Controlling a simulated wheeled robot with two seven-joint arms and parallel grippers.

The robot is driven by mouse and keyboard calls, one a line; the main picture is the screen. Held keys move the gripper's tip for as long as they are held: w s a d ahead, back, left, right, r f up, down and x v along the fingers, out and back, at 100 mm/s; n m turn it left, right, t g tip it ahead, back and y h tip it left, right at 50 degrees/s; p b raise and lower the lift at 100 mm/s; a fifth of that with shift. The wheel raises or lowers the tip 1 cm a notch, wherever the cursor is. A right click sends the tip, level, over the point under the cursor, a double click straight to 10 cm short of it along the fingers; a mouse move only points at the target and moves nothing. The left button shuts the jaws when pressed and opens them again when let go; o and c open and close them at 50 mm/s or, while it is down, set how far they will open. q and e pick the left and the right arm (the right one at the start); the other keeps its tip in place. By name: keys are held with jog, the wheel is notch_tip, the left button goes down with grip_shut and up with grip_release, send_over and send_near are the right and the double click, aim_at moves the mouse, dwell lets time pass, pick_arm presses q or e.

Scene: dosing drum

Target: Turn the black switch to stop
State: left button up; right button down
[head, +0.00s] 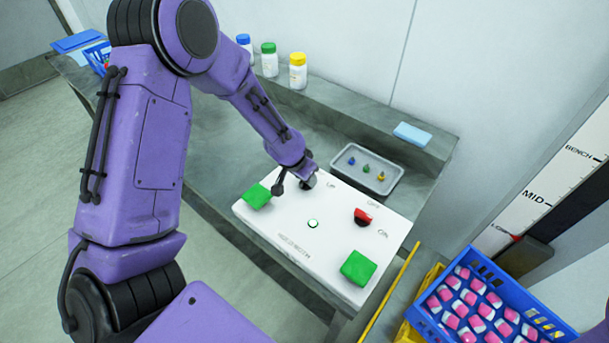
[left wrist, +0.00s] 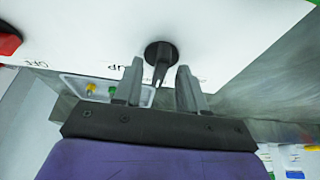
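The white control panel (head: 285,228) lies on the bench. The black switch (left wrist: 161,55) shows in the left wrist view as a round dark base with a narrow lever, beside the label "UP". In the head view my left gripper largely covers it, so its exact setting cannot be told there. My left gripper (head: 293,184) is at the panel's far left part. In the left wrist view its two fingers (left wrist: 159,80) are apart, with the lever's end between them and gaps visible on both sides. My right gripper is not in view.
The panel also bears a red switch (head: 363,216) between "OFF" and "ON", a white button (head: 312,223) and green blocks (head: 257,196), (head: 358,268). Behind are a grey tray (head: 391,184) and bottles (head: 298,71). A blue crate (head: 556,329) stands at the right.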

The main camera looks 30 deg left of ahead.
pick_arm(q)
jog(key=shift+r, duration=0.1)
jog(key=v, duration=1)
jog(key=shift+b, duration=0.45)
jog(key=shift+s+r, duration=0.1)
jog(key=shift+s, duration=0.05)
